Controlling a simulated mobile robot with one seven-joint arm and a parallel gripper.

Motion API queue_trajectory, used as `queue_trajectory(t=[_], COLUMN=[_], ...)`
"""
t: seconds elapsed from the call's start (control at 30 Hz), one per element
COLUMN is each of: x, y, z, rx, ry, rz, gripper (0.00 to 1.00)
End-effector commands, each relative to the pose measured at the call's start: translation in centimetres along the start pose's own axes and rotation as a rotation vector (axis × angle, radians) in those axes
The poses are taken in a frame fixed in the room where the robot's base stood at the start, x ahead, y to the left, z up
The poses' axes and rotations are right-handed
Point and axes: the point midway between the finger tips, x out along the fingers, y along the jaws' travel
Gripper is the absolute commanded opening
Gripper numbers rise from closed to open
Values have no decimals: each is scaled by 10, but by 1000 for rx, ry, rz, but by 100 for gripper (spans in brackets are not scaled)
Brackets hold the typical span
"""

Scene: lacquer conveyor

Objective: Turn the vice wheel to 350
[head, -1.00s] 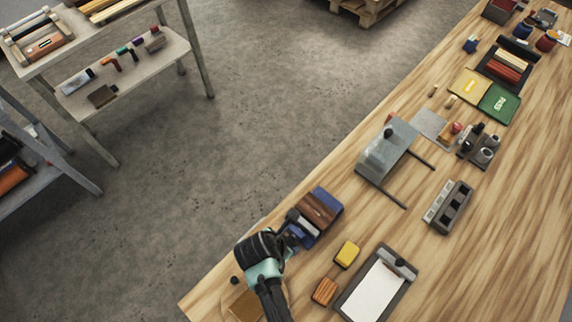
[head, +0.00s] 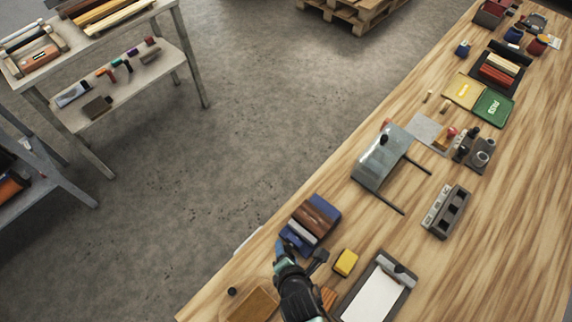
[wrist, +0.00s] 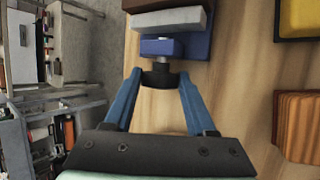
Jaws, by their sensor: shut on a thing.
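The vice (head: 314,216) is a blue body with a brown wooden block and a pale grey jaw, near the table's left edge in the head view. In the wrist view its blue body (wrist: 190,46) and grey jaw (wrist: 172,20) lie straight ahead. My gripper (head: 281,246) is at the vice's lower left end. In the wrist view the blue fingers of my gripper (wrist: 160,82) are closed on a dark round part (wrist: 158,75) at the vice's near end, which looks like the wheel. Most of the wheel is hidden, and no reading is legible.
A yellow block (head: 345,262), a striped orange block (head: 328,298) and a clipboard (head: 352,304) lie right of my gripper. A brown board (head: 254,304) and a small black knob (head: 231,291) lie to its left. A grey stand (head: 378,165) is farther back.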

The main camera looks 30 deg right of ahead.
Motion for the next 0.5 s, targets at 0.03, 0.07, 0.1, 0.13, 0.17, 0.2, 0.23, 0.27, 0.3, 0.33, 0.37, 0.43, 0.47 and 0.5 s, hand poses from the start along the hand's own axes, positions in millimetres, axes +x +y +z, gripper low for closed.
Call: queue_trajectory(t=[0.03,0.07,0.1,0.13,0.17,0.2,0.23,0.27,0.3,0.33,0.37,0.43,0.47,0.5], x=[1,0,0,0,0,0,0,0,0,0,0,0,0,0], y=[-2,-1,-1,-1,-1,-1,-1,-1,-1,-1,-1,-1,-1,-1], z=[-1,-1,-1,-1,-1,-1,-1,-1,-1,-1,-1,-1,-1,-1], rx=[3,5,7,8,8,9,9,9,9,9,9,9,9,9], ry=[1,1,2,2,2,2,2,2,2,2,2,2,2,2], rz=[6,10,14,16,17,18,19,19,19,18,18,18,18,18], gripper=[1,1,1,1,1,1,1,1,1,1,1,1,1,58])
